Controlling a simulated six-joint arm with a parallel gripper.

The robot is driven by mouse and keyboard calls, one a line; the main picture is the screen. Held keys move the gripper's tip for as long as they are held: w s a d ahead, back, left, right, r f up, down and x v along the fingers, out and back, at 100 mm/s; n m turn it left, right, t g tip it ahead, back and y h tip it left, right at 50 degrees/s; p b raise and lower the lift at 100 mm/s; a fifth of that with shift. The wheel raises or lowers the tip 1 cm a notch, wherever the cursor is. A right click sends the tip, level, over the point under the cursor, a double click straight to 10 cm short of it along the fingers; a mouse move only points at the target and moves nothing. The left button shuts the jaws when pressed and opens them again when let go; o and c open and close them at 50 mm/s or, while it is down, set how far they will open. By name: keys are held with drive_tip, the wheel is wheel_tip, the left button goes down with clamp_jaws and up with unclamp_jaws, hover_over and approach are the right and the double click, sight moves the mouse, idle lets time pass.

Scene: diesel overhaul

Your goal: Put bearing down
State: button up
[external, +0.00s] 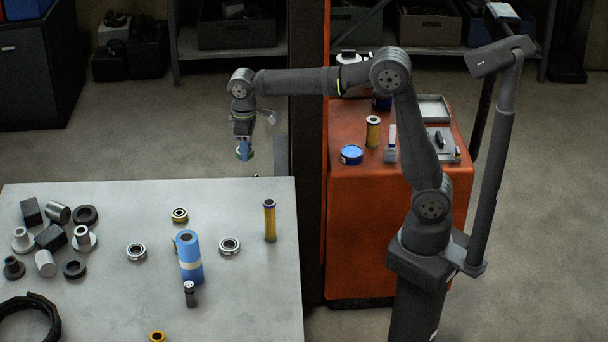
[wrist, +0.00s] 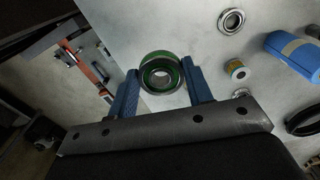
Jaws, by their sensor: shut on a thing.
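A ring-shaped bearing (wrist: 162,84) with a green band sits between the two blue fingers of my gripper (wrist: 160,72) in the wrist view. The fingers are shut on its opposite sides. In the external view my gripper (external: 243,152) points down, held up in the air, and appears just past the far edge of the grey table (external: 110,205). The bearing is clear of the table; the exact height is hard to tell.
A yellow filter (external: 270,220) stands near the right edge. Dark and metal parts (external: 54,237) crowd the left. An orange cabinet (external: 385,240) stands right.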

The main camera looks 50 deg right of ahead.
drive_tip(key=s+d+r+m, duration=0.25)
drive_tip(key=d+m, duration=0.25)
drive_tip(key=d, duration=1.8)
drive_tip(key=s+d+r+m, duration=0.1)
drive_tip(key=d+r+m, duration=0.3)
drive_tip(key=d, duration=1.9)
drive_tip(key=s+d+f+m, duration=0.4)
drive_tip(key=d+f+m, duration=0.9)
drive_tip(key=d+m, duration=0.4)
drive_tip(key=s+d+f+m, duration=0.3)
drive_tip(key=d+f+m, duration=1.1)
drive_tip(key=d, duration=0.4)
drive_tip(key=shift+m, duration=0.6)
drive_tip(key=w+f, duration=0.2)
drive_tip(key=w, duration=0.1)
drive_tip(key=w+a+f, duration=0.1)
drive_tip(key=w+f, duration=0.1)
drive_tip(key=w, duration=0.2)
drive_tip(key=w+a+f, duration=0.1)
drive_tip(key=w+f, duration=0.1)
drive_tip(key=w, duration=0.1)
drive_tip(key=shift+w+a+f, duration=0.1)
drive_tip(key=shift+w+a, duration=0.15)
drive_tip(key=shift+w, duration=0.15)
drive_tip(key=shift+f, duration=2.05)
